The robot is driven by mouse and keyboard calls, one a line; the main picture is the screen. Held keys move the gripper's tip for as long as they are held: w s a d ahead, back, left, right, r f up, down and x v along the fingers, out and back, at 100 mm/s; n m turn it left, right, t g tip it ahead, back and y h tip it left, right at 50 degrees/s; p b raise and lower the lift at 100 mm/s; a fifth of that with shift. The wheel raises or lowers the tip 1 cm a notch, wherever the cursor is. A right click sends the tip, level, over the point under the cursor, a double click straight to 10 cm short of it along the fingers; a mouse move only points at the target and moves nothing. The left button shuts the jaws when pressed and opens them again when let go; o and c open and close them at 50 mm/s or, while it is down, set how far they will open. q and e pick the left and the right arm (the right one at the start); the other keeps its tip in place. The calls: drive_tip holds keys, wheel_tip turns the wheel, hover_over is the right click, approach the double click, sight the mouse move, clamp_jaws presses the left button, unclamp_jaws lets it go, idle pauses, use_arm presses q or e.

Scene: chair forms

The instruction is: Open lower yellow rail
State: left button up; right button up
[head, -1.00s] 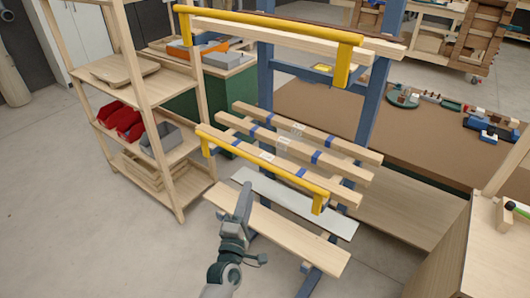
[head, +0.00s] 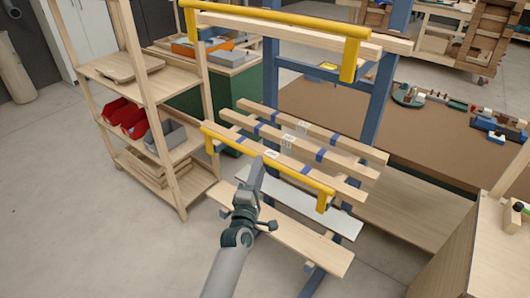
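The lower yellow rail (head: 268,163) is a long bar with a short downturned leg at each end. It runs along the front of the wooden slats in the middle of the head view. The upper yellow rail (head: 275,20) crosses the top of the blue frame. My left gripper (head: 258,166) points up at the lower rail and overlaps its middle in the picture. I cannot tell whether it touches the rail, and its finger opening is hidden from this angle. My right gripper is not in view.
Wooden slats (head: 312,135) with blue bands sit behind the lower rail. A wooden board (head: 300,247) and a white panel (head: 335,216) lie below it. A wooden shelf unit (head: 165,150) with red bins (head: 122,114) stands at left. Floor at lower left is clear.

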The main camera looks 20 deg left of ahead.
use_arm(q)
drive_tip(key=w, duration=0.2)
drive_tip(key=w+r+b, duration=0.1)
drive_tip(key=w, duration=0.2)
drive_tip(key=w+b, duration=0.1)
drive_tip(key=w, duration=0.2)
drive_tip(key=shift+w+a+r, duration=0.15)
drive_tip(key=shift+a+r, duration=0.05)
drive_tip(key=shift+r, duration=0.05)
clamp_jaws()
